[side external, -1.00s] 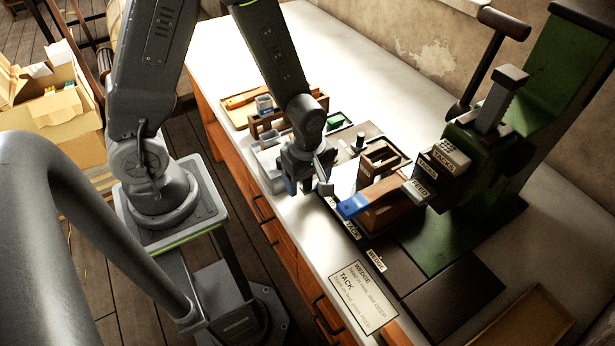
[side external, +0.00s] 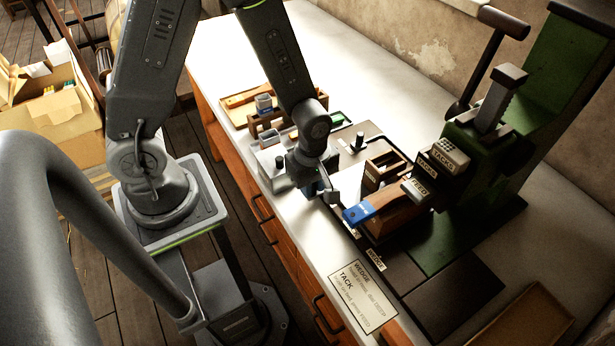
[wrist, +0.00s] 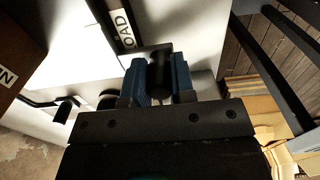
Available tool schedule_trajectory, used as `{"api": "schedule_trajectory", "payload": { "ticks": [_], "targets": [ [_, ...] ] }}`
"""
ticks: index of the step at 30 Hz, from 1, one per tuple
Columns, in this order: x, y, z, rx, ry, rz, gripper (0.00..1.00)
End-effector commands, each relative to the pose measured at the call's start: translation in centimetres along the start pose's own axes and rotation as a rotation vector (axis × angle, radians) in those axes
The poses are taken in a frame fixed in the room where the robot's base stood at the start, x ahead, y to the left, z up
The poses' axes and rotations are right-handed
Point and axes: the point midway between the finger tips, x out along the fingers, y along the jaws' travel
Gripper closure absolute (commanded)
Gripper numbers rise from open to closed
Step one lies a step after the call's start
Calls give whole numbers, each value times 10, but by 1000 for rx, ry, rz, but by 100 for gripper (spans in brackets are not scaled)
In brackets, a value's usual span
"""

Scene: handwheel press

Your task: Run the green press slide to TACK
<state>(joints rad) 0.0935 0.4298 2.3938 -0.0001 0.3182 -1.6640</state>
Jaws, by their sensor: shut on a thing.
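The green press (side external: 470,150) stands at the back right of the bench. In front of it is the slide, with a wooden block (side external: 402,214), an open wooden frame (side external: 384,170) and a blue end piece (side external: 358,214). My gripper (side external: 320,194) is low at the slide's left side. In the wrist view, its blue fingers (wrist: 160,75) are shut on a dark upright handle (wrist: 159,68). A LOAD label (wrist: 124,30) lies just beyond the fingers. The WEDGE label (side external: 376,258) shows on the bench edge. The TACK label is hidden or too small to make out.
An instruction card (side external: 350,295) lies on the bench front. Small bins (side external: 271,160) and a wooden tray (side external: 240,103) stand left of my gripper. An empty wooden tray (side external: 525,322) is at the lower right.

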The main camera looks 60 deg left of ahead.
Motion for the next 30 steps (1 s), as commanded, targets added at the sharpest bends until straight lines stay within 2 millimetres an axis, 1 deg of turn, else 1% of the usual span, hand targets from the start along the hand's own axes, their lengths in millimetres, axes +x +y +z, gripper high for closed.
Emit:
{"api": "schedule_trajectory", "payload": {
  "ticks": [1, 12, 18, 21, 30],
  "targets": [
    [0, 0, 7, 5, 0, 0, 91],
    [0, 0, 49, 5, 0, 1, 91],
    [0, 0, 67, 3, 0, 0, 91],
    [0, 0, 70, 0, 0, 1, 91],
    [0, 0, 70, -1, 0, 1, 91]
  ]
}}
